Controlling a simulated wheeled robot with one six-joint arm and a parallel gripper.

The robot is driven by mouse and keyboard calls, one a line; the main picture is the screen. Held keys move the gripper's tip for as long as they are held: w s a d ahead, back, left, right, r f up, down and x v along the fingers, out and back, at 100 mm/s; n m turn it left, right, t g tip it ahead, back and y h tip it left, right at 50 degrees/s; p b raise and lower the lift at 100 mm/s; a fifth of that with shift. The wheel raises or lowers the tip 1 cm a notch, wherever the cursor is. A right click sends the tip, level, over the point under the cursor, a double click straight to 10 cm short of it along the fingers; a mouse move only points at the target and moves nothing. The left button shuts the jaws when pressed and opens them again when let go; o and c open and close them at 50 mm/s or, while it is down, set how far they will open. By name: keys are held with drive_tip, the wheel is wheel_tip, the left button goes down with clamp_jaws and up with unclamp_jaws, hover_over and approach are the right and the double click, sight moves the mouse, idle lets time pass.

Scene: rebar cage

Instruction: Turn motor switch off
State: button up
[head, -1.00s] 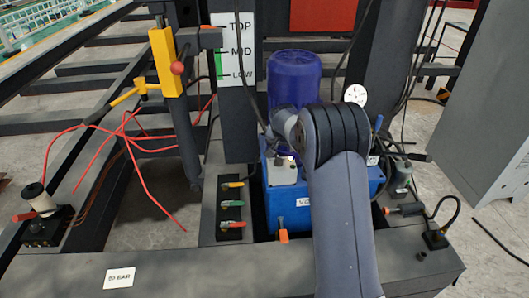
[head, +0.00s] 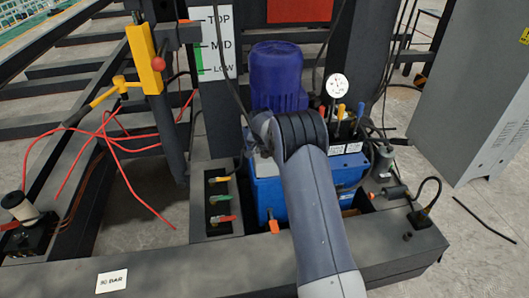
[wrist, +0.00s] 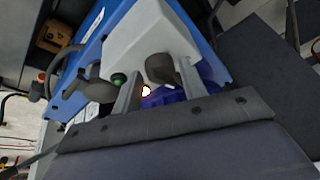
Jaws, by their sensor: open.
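In the wrist view, a pale grey switch box (wrist: 145,35) sits on the blue power unit (wrist: 88,62). A dark rounded knob (wrist: 160,68), which looks like the motor switch, stands out from it. My gripper (wrist: 158,76) is open, with one finger on each side of the knob; I cannot tell whether they touch it. A green button or lamp (wrist: 118,79) and a bright orange-white light (wrist: 146,91) show close to the left finger.
Yellow, green and red levers (head: 221,202) stand left of the blue unit. A round gauge (head: 337,87) and several coloured handles stand behind it to the right. A grey cabinet (head: 480,95) is at the far right. A dark beam (head: 180,262) runs along the front.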

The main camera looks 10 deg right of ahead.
drive_tip(key=shift+w+f, duration=0.1)
drive_tip(key=shift+f, duration=0.05)
drive_tip(key=c, duration=0.7)
drive_tip(key=shift+n, duration=0.3)
drive_tip(key=shift+d+n+y+p, duration=0.15)
drive_tip(key=shift+n+y, duration=0.15)
drive_tip(key=shift+n, duration=0.3)
drive_tip(key=shift+n+y+p, duration=0.15)
drive_tip(key=shift+n+y, duration=0.15)
drive_tip(key=shift+n, duration=0.3)
drive_tip(key=shift+d+n+y+b, duration=0.15)
drive_tip(key=shift+n+y, duration=0.3)
drive_tip(key=shift+n, duration=0.65)
drive_tip(key=shift+n+y+b, duration=0.15)
drive_tip(key=shift+n+y, duration=0.3)
drive_tip(key=shift+n, duration=0.65)
